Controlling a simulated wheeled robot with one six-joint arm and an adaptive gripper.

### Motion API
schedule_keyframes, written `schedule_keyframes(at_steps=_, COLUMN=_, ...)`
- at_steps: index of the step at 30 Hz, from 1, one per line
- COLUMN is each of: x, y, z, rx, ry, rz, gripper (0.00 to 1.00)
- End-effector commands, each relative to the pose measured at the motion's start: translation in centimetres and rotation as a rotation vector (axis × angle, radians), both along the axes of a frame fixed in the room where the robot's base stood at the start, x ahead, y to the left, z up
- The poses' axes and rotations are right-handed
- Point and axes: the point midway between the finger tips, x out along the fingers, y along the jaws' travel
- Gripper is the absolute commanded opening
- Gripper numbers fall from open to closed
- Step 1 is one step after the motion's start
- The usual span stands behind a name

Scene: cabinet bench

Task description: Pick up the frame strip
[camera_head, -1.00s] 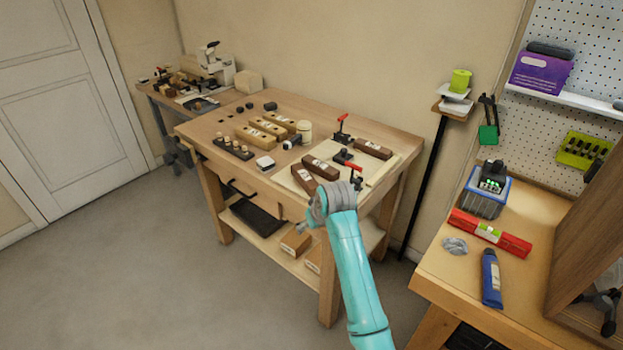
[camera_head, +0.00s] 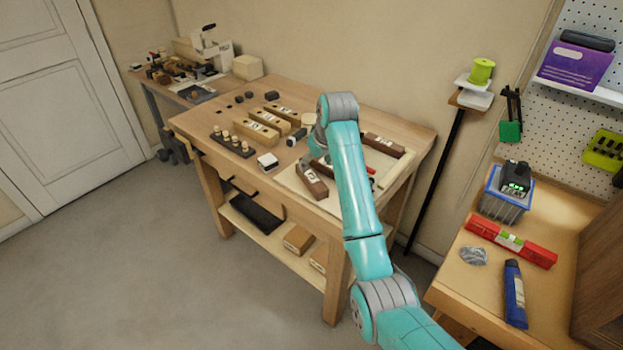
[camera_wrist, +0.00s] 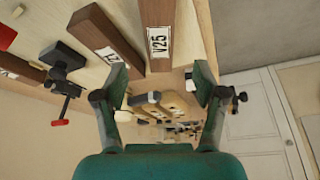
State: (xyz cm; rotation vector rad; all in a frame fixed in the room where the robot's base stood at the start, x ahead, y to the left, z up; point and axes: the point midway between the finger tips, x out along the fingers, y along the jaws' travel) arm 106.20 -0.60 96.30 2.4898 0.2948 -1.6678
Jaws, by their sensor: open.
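Dark brown wooden strips with white labels lie on the bench. In the head view one strip (camera_head: 312,182) is at the front and another (camera_head: 383,145) at the back right; my arm covers part of the area between. In the wrist view a strip labelled V25 (camera_wrist: 155,14) has its near end between the fingertips, and a second strip (camera_wrist: 112,32) lies to its left. I cannot tell which one is the frame strip. My gripper (camera_wrist: 161,78) is open and empty, its fingers apart on either side of the V25 strip's end.
A black clamp with a red handle (camera_wrist: 61,122) is left of the fingers. Lighter labelled blocks (camera_head: 257,134) and a dark peg holder (camera_head: 232,146) stand on the bench (camera_head: 335,105). A side bench at right holds a red level (camera_head: 510,243) and blue tube (camera_head: 515,293).

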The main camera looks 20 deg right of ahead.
Motion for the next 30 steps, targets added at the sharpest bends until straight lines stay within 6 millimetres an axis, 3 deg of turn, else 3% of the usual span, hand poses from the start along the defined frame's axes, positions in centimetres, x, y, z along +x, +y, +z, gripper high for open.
schedule_keyframes(at_steps=8, x=0.8, y=0.2, z=-2.0, rx=-0.001, ry=-0.001, rz=0.0, gripper=0.71)
schedule_keyframes(at_steps=18, x=2.2, y=0.5, z=-6.0, rx=0.0, ry=0.0, rz=0.0, gripper=0.71)
schedule_keyframes(at_steps=28, x=2.5, y=0.5, z=-6.6, rx=0.0, ry=-0.002, rz=0.0, gripper=0.71)
schedule_keyframes(at_steps=30, x=2.5, y=0.5, z=-6.6, rx=0.0, ry=-0.002, rz=0.0, gripper=0.56)
